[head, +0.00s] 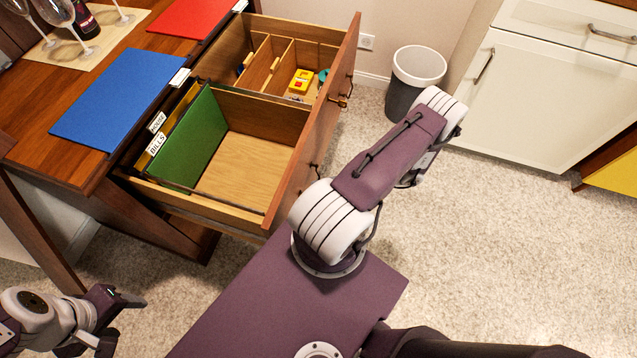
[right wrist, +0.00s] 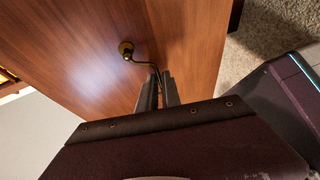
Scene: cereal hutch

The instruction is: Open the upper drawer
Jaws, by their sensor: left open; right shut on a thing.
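The wooden drawer (head: 246,165) stands pulled out from the desk, showing its inside. Its front panel (head: 333,85) faces right and carries a brass handle (head: 340,99); part of a second handle shows lower along it, near my right arm. In the right wrist view, my right gripper (right wrist: 160,88) is shut on a curved brass handle (right wrist: 128,50) against the wooden front. In the head view, my right arm hides this grip. My left gripper (head: 122,318) is open and empty at the lower left, away from the drawer.
The drawer holds a green folder (head: 190,140), labelled tabs, and small items including a yellow one (head: 301,80). The desk top bears a blue folder (head: 118,98), a red folder (head: 190,14), and glasses. A bin (head: 413,80) and white cabinet (head: 545,95) stand right. Carpet is open at lower right.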

